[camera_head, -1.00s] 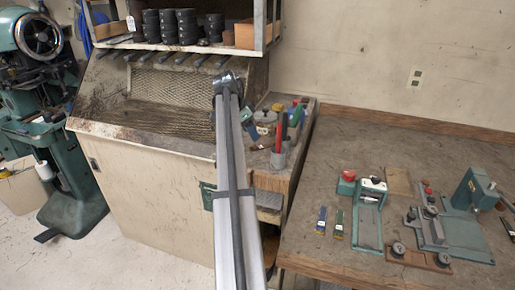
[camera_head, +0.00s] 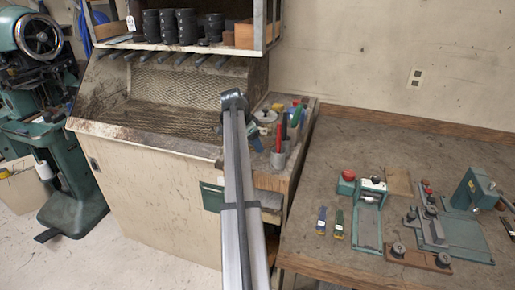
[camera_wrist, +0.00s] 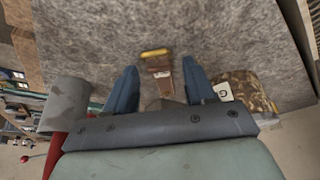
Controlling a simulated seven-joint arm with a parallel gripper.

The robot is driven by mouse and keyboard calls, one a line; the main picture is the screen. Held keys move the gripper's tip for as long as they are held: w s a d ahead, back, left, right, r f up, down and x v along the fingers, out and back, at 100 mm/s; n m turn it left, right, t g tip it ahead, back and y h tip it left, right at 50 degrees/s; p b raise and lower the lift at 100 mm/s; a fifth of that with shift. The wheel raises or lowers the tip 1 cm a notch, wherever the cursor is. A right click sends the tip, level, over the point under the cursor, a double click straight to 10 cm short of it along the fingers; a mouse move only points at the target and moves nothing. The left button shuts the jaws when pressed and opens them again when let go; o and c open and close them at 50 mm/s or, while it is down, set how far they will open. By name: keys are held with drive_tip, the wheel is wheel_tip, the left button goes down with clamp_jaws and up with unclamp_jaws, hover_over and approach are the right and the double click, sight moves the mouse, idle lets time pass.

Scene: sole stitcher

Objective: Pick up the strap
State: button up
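My gripper (camera_wrist: 160,68) is open, its two blue fingers spread apart in the wrist view. Between and beyond them is a narrow brown strip (camera_wrist: 163,87) with a yellow end and a pale, reddish band. It lies on a grey worn surface and may be the strap, but I cannot tell for sure. A gap shows between it and each finger. Its near end is hidden by my gripper body. In the head view my gripper (camera_head: 258,127) is low over the cluttered bench top beside the cabinet, partly hidden by my arm.
A grey cup (camera_wrist: 66,103) stands close left of my fingers; in the head view it holds upright tools (camera_head: 278,158). A brown mottled block (camera_wrist: 252,90) with a white label is close on the right. The workbench (camera_head: 330,150) at right carries green fixtures (camera_head: 368,225).

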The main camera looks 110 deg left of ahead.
clamp_jaws()
drive_tip(key=shift+r, duration=0.15)
